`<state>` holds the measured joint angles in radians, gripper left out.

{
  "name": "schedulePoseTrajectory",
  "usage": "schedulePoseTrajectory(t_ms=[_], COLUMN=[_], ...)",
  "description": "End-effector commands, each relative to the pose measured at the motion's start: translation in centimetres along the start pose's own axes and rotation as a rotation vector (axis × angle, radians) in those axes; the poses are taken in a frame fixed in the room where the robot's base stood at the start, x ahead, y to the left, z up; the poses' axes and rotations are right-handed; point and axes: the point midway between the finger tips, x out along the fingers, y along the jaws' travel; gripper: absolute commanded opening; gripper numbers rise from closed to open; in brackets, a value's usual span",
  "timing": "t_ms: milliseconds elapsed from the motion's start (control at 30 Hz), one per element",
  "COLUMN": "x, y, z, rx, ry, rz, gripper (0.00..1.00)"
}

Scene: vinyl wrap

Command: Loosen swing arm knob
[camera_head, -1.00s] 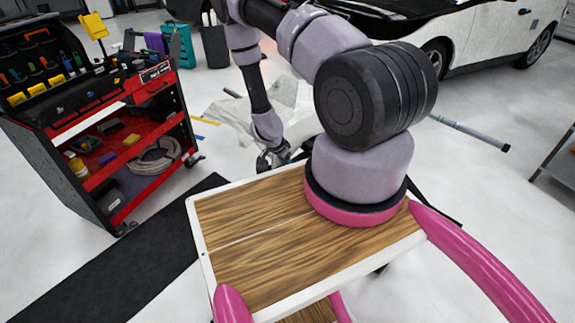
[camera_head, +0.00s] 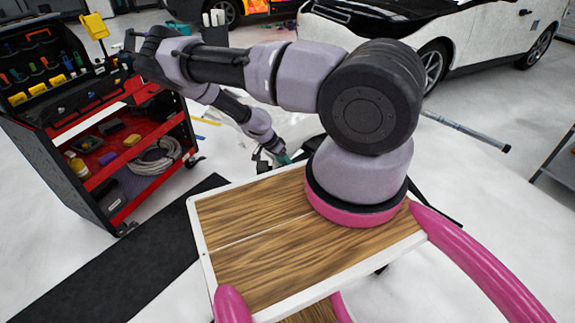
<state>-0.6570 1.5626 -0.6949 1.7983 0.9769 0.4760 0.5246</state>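My gripper (camera_head: 272,161) is small and dark at the end of my arm, just beyond the far edge of my wooden deck. It points down toward the floor. Its fingers are too small and dark to tell whether they are open or shut, or whether they touch anything. A teal patch (camera_head: 284,159) shows right beside it; I cannot tell what it belongs to. I cannot make out the swing arm knob. A silver pole with a black end (camera_head: 466,132) reaches out to the right behind my arm; its left part is hidden by my arm.
A red and black tool cart (camera_head: 95,125) with tools and a coiled hose stands at the left. A white car (camera_head: 470,35) is at the back right. A dark mat (camera_head: 120,255) lies at the front left. A table edge (camera_head: 556,155) shows at the far right.

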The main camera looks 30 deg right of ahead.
Motion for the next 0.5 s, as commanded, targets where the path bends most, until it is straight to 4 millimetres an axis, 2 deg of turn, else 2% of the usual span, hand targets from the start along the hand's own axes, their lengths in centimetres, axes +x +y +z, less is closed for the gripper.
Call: schedulePoseTrajectory(t_ms=[500], x=[0.14], y=[-0.45], z=[0.00], rx=[-0.082], ry=[0.014], rz=[0.201], gripper=[0.05])
